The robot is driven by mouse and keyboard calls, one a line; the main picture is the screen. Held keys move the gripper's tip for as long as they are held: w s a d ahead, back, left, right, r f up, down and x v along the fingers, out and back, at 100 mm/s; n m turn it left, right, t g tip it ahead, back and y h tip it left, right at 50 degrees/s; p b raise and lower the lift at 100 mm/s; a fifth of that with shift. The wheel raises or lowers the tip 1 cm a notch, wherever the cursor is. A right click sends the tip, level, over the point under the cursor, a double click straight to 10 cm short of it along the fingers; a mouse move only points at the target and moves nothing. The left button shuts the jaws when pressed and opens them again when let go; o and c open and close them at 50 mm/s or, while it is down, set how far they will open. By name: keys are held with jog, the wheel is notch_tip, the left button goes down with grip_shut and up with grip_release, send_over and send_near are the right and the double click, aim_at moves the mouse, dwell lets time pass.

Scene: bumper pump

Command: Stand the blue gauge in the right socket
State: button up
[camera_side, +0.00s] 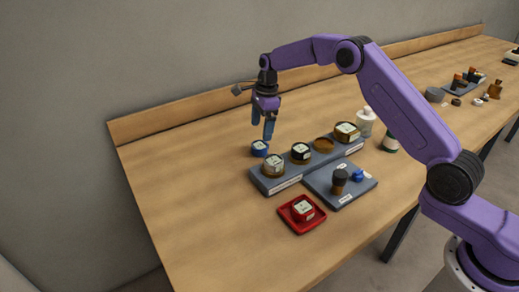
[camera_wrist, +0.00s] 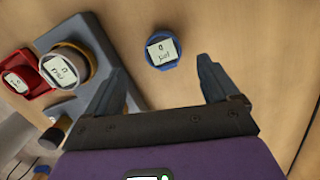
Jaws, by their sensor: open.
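The blue gauge (camera_side: 259,148), a short round piece with a pale labelled face, stands face up on the bare table left of the grey rack. It also shows in the wrist view (camera_wrist: 162,50), ahead of my fingers. My gripper (camera_side: 263,126) is open and empty above it, fingers pointing down, apart from it. In the wrist view my two fingers (camera_wrist: 162,85) are spread wide. The grey rack (camera_side: 288,182) holds several round pieces in a row. Three have pale faces; one brown round spot (camera_side: 324,144) shows no pale face and may be an empty socket.
A red tray (camera_side: 290,222) with a red pale-faced gauge (camera_side: 303,208) stands in front. White bottles (camera_side: 365,122) stand behind. The table's left side is clear.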

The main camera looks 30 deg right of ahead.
aim_at(260, 144)
jog(key=shift+w+a+f, duration=0.1)
jog(key=shift+w+f, duration=0.05)
jog(key=shift+f, duration=1.55)
jog(key=shift+w+a+f, duration=0.1)
jog(key=shift+f, duration=1.55)
jog(key=shift+r, duration=0.1)
jog(key=c, duration=1.3)
